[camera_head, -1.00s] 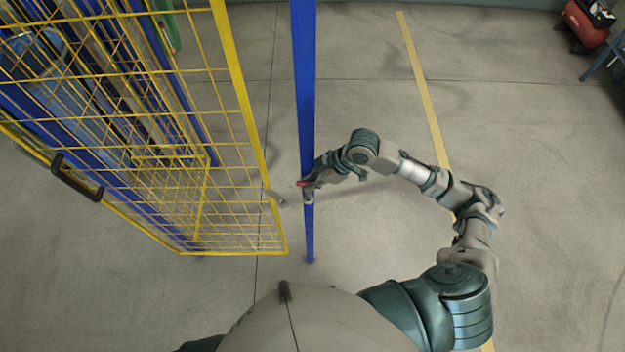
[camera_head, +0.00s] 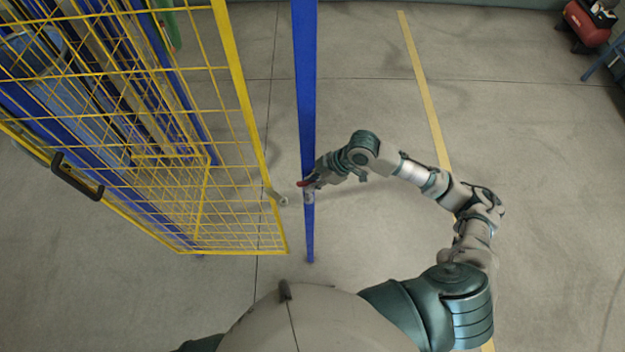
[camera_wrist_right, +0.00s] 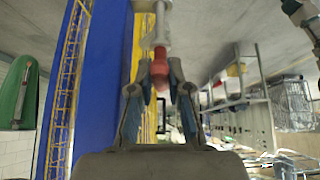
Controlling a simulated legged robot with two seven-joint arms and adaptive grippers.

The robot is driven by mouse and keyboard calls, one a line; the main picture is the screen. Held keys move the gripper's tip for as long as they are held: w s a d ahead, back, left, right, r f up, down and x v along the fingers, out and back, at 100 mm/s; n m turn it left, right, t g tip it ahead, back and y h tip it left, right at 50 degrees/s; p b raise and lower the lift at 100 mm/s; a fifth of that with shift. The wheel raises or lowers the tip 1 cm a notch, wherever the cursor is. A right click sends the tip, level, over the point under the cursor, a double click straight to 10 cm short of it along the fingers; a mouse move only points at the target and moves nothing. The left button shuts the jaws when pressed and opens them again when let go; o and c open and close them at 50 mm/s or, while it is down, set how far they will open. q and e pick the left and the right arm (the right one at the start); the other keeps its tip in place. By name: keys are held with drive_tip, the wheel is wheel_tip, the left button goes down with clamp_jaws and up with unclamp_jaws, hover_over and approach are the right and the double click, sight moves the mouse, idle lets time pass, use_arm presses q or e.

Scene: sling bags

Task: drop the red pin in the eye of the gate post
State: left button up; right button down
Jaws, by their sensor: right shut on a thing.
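The blue gate post (camera_head: 305,100) stands upright in the middle of the head view. A small grey fitting (camera_head: 309,198) shows on it just below my right gripper (camera_head: 306,184). The red pin (camera_head: 300,184) shows at the fingertips, beside the post. In the right wrist view, the gripper (camera_wrist_right: 160,85) is shut on the red pin (camera_wrist_right: 159,68). A pale grey shaft extends from the red part toward the top edge. I cannot tell whether its end is inside the eye. My left gripper is out of view.
The yellow mesh gate (camera_head: 232,80) stands left of the post, with a gap between them. A grey lug (camera_head: 282,200) sticks out from its edge. The gate has a black handle (camera_head: 78,176). A red compressor (camera_head: 587,22) is far right.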

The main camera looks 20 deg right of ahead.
drive_tip(key=shift+f+b, duration=0.75)
drive_tip(key=shift+f, duration=1.9)
drive_tip(key=c, duration=1)
unclamp_jaws()
drive_tip(key=shift+c, duration=0.2)
drive_tip(key=shift+r, duration=0.1)
drive_tip(key=v, duration=1.2)
drive_tip(key=shift+w, duration=0.1)
